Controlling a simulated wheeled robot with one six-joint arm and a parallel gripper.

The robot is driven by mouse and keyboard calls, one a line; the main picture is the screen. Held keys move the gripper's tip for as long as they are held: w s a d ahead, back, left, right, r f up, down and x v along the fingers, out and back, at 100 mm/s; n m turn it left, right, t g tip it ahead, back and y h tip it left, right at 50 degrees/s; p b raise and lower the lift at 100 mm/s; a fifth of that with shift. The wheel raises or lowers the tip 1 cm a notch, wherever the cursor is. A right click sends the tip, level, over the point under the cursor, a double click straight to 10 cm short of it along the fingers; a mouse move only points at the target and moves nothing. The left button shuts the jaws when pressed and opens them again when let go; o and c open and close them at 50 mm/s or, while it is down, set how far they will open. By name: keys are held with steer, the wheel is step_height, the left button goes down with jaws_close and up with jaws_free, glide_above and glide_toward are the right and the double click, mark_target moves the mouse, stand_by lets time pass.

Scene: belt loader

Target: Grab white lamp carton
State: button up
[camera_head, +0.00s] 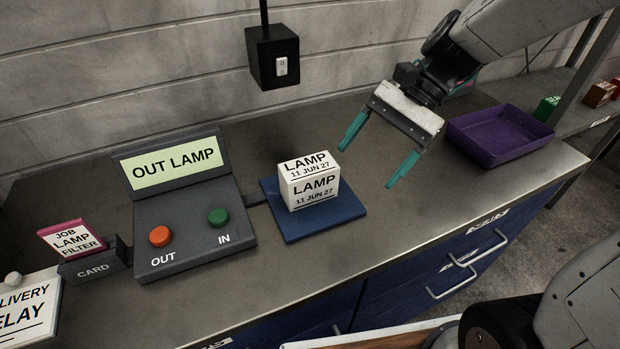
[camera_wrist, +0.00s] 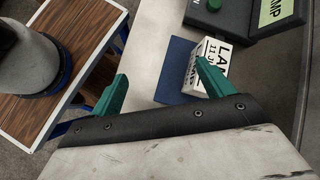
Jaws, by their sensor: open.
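The white lamp carton (camera_head: 311,187) stands upright on a blue pad (camera_head: 342,210) on the counter. It is printed "LAMP 11 JUN 27" on its top and front. My gripper (camera_head: 374,157) is open and empty, with teal fingers. In the head view it is to the right of the carton and apart from it. In the wrist view the carton (camera_wrist: 204,50) shows near the right-hand finger, which hides part of it. My gripper (camera_wrist: 160,88) has nothing between its fingers there.
A control box (camera_head: 190,225) reading "OUT LAMP" has an orange OUT button and a green IN button. A pink job card (camera_head: 72,240) stands in a card holder. A purple tray (camera_head: 497,137) is at the right. A black box (camera_head: 272,57) hangs above the counter at the back.

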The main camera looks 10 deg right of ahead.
mark_target(317, 163)
steer(key=w+a+f+m+y, duration=0.1)
steer(key=w+m, duration=0.1)
steer(key=w, duration=0.1)
steer(key=w+a+f+m+y, duration=0.1)
steer(key=w+f+m+y, duration=0.1)
steer(key=w+a+f+m+y, duration=0.1)
steer(key=w+f+m, duration=0.1)
steer(key=w, duration=0.1)
steer(key=shift+w+a+f+y, duration=0.15)
steer(key=shift+w+f+y, duration=0.1)
steer(key=shift+w+y, duration=0.1)
steer(key=x, duration=0.7)
steer(key=shift+w+a+f, duration=0.15)
steer(key=shift+a+f, duration=0.05)
steer(key=shift+f, duration=0.05)
steer(key=c, duration=1.2)
steer(key=shift+r, duration=0.1)
steer(key=shift+c, duration=0.2)
